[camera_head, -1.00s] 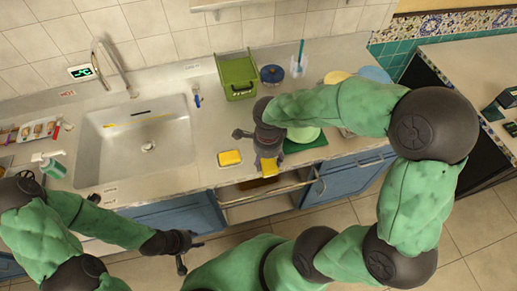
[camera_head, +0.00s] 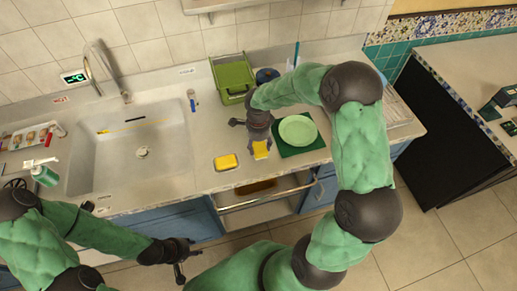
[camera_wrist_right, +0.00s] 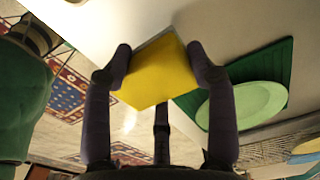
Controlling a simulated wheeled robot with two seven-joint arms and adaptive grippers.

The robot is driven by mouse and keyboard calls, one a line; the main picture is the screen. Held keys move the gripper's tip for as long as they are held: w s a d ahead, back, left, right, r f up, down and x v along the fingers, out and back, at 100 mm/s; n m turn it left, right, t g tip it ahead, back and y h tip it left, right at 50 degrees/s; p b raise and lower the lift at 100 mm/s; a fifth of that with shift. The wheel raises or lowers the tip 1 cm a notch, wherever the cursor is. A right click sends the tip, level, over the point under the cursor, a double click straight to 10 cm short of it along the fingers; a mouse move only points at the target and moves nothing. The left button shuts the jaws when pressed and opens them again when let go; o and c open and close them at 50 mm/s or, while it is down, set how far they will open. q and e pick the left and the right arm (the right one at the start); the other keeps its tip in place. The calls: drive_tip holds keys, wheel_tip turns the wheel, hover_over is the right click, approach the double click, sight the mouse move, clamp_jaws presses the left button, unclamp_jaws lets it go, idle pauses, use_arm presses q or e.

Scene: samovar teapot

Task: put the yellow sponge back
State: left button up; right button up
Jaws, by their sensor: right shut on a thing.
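My right gripper (camera_head: 261,146) is shut on a yellow sponge (camera_head: 261,151), above the front of the counter. The right wrist view shows the sponge (camera_wrist_right: 158,72) pinched between both fingertips, tilted. A second yellow block (camera_head: 226,161), sponge-like, lies in a small pale dish to the left of the held sponge. My left gripper (camera_head: 188,260) is empty, in front of the counter at the lower left, with its fingers apart.
A green plate (camera_head: 298,130) on a dark green mat (camera_head: 307,145) is right of the held sponge. The sink (camera_head: 130,160) lies left. A green bin (camera_head: 234,77) stands behind.

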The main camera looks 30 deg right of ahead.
sight(259, 149)
drive_tip(key=shift+w+d+f, duration=0.1)
drive_tip(key=shift+w+f, duration=0.05)
drive_tip(key=shift+f, duration=0.25)
drive_tip(key=shift+f+b, duration=0.35)
drive_tip(key=shift+f, duration=1)
drive_tip(key=shift+f, duration=0.1)
drive_tip(key=o, duration=1.1)
